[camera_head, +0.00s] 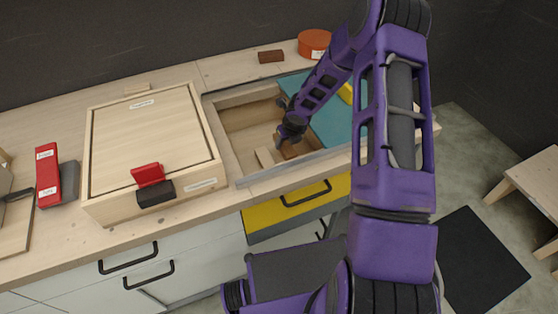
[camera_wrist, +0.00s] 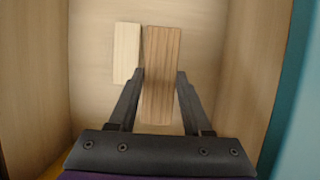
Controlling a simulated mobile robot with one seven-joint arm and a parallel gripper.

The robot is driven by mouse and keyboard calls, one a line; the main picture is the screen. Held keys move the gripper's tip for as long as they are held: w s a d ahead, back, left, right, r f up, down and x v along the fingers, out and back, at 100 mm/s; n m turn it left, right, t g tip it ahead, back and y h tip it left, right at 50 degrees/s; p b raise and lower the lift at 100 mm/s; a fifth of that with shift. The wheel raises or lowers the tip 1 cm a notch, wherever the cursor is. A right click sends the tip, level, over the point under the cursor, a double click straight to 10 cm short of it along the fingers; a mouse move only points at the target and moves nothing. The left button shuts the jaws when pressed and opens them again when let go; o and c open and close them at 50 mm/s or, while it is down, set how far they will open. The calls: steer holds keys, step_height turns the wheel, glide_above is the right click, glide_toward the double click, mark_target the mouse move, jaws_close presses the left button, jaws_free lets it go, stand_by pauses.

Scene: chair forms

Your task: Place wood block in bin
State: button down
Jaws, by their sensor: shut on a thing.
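My gripper (camera_wrist: 161,76) points down into an open wooden compartment (camera_head: 238,120) sunk in the counter. Its two fingers are shut on a brown wood block (camera_wrist: 161,95) with grain stripes, one finger on each long side. In the head view the brown block (camera_head: 288,151) shows just below my gripper (camera_head: 284,143), partly hidden by it. I cannot tell whether it touches the floor of the compartment. A lighter, smaller wood block (camera_wrist: 126,53) lies to the left of the brown one in the wrist view. It also shows in the head view (camera_head: 265,157).
A teal panel (camera_head: 328,125) borders the compartment on the right. A lidded wooden box (camera_head: 150,140) with red and black pieces stands at the left. A dark brown block (camera_head: 271,56) and an orange round container (camera_head: 314,43) sit at the back.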

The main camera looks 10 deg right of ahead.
mark_target(289, 150)
step_height(289, 150, down, 8)
steer(key=b, duration=0.3)
steer(key=shift+w+r, duration=0.1)
steer(key=shift+r, duration=0.05)
steer(key=shift+b, duration=0.35)
steer(key=c, duration=0.6)
jaws_free()
steer(key=shift+r+p, duration=0.3)
steer(key=shift+r, duration=0.1)
steer(key=p+v, duration=0.3)
steer(key=v, duration=0.8)
steer(key=shift+d+r+p, duration=0.1)
steer(key=shift+r+p, duration=0.05)
steer(key=shift+p, duration=0.25)
